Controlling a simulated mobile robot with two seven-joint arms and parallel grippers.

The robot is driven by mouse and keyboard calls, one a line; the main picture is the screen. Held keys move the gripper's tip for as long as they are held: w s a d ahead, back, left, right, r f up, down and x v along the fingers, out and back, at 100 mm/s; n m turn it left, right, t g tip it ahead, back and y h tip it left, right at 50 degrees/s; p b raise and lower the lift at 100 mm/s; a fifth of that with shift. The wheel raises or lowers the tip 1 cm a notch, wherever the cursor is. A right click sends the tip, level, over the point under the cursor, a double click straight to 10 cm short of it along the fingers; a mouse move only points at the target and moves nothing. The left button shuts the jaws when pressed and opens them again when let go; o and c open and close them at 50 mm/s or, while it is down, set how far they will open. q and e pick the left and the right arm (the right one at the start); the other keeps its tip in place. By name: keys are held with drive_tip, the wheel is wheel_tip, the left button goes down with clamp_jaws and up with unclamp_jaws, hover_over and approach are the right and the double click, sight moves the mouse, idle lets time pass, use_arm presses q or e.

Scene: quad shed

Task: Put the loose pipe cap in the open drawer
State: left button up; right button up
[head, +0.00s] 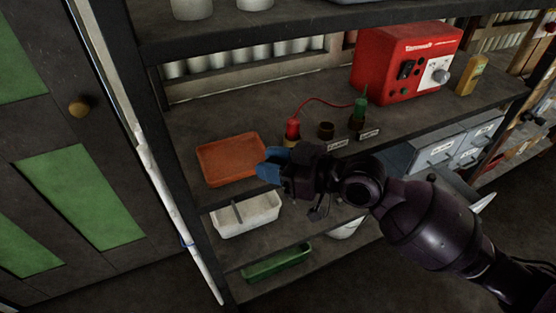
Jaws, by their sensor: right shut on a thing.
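My right gripper (268,166), with blue fingertips, is shut at the right edge of the orange tray (228,160) on the shelf. It holds something small between the fingertips, mostly hidden, which I take for the pipe cap. No other pipe cap can be made out. A grey drawer cabinet (436,152) stands at the right on the shelf below. An open drawer (483,202) seems to stick out low on it, partly hidden behind my right arm. My left gripper is not in view.
A white bin (247,214) and a green tray (277,264) are lower down. A dark shelf post (165,130) is at left.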

drive_tip(key=shift+d+n+g, duration=0.15)
drive_tip(key=shift+n+g, duration=0.25)
drive_tip(key=shift+d+g+y, duration=0.35)
drive_tip(key=shift+g+y, duration=0.05)
drive_tip(key=shift+s+f+n+g, duration=0.1)
drive_tip(key=shift+s+n+g, duration=0.05)
drive_tip(key=shift+n+g, duration=0.2)
drive_tip(key=shift+d, duration=0.1)
drive_tip(key=shift+d+n+g, duration=0.15)
drive_tip(key=shift+n+g, duration=0.2)
drive_tip(key=shift+s+d+n+g+y, duration=0.15)
drive_tip(key=shift+d+n+g+y, duration=0.1)
drive_tip(key=shift+d+n+g, duration=0.45)
drive_tip(key=shift+s+d+n+g+y, duration=0.2)
drive_tip(key=shift+n+g, duration=0.3)
drive_tip(key=shift+g, duration=0.4)
